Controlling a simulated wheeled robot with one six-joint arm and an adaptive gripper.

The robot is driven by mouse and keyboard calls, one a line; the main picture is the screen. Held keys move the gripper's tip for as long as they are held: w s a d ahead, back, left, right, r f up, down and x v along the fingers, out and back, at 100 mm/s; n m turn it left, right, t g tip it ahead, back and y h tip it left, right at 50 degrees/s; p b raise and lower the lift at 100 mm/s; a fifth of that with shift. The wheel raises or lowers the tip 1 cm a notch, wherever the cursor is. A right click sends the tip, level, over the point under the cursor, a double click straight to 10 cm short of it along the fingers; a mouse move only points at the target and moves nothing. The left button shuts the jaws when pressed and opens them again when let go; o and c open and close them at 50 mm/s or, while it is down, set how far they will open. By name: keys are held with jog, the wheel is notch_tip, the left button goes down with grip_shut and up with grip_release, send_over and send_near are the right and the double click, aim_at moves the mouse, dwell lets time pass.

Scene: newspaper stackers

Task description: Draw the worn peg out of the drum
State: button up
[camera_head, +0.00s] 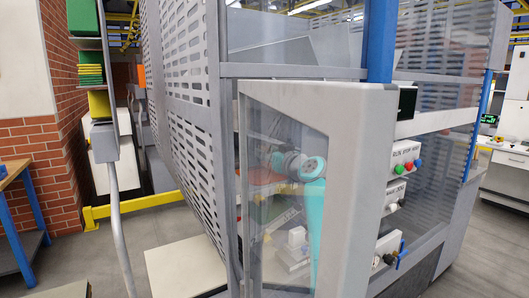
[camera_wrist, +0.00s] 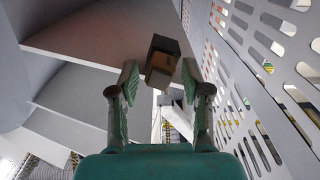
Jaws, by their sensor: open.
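My gripper (camera_wrist: 158,68) is open in the wrist view, its two teal-padded fingers spread apart. Beyond and between the fingertips is a dark brown block (camera_wrist: 161,44) with a paler, tan lower part (camera_wrist: 158,77). It stands out from the edge of a pale grey panel. I cannot tell whether this block is the worn peg, or whether a fingertip touches it. I cannot make out the drum for certain in either view. In the head view, a teal and grey part of my arm shows through a clear door; my gripper cannot be made out there.
A slotted metal guard (camera_wrist: 270,60) runs close along the right in the wrist view. Grey panels and ledges (camera_wrist: 75,95) lie to the left. In the head view, a grey-framed clear door (camera_head: 345,180) and a button panel (camera_head: 403,160) stand in front.

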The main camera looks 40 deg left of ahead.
jog(key=shift+w+a, duration=0.1)
jog(key=shift+a, duration=0.2)
grip_shut()
jog(key=v, duration=0.6)
dwell(1.2)
jog(key=shift+d, duration=0.1)
jog(key=v, duration=0.8)
dwell(0.3)
dwell(0.4)
